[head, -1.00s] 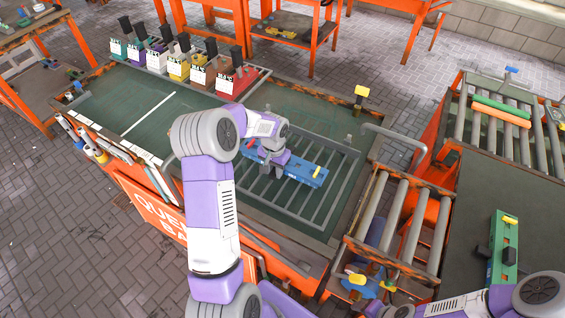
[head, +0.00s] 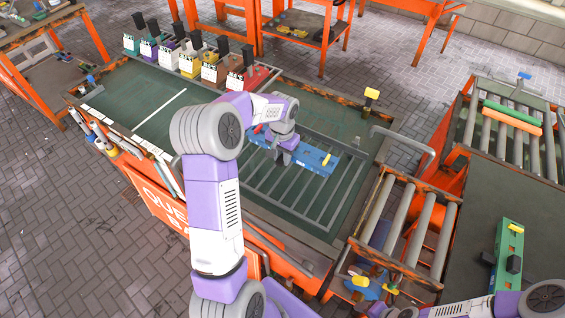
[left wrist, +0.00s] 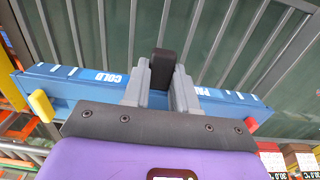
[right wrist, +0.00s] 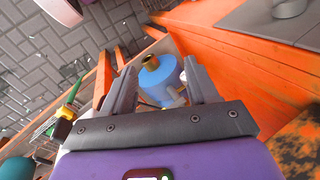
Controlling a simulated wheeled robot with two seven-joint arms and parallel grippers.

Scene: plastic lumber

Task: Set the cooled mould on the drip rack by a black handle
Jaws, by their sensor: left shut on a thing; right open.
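The blue mould (head: 316,160) has a yellow end piece and is at the far side of the drip rack (head: 297,205), a grey barred frame on the green bench top. In the left wrist view the mould (left wrist: 75,87) lies across the picture, marked "COLD", with a yellow piece left and a red one right. My left gripper (head: 284,157) is shut on its black handle (left wrist: 163,68). I cannot tell whether the mould touches the bars. In the right wrist view my right gripper (right wrist: 157,85) is open and empty, with a blue container (right wrist: 160,80) beyond its fingers.
Several coloured boxes with black handles (head: 209,70) line the bench's back left. A yellow-topped post (head: 371,94) stands behind the rack. Right are a roller section (head: 405,222) and a table with a green mould (head: 508,255). The near rack bars are clear.

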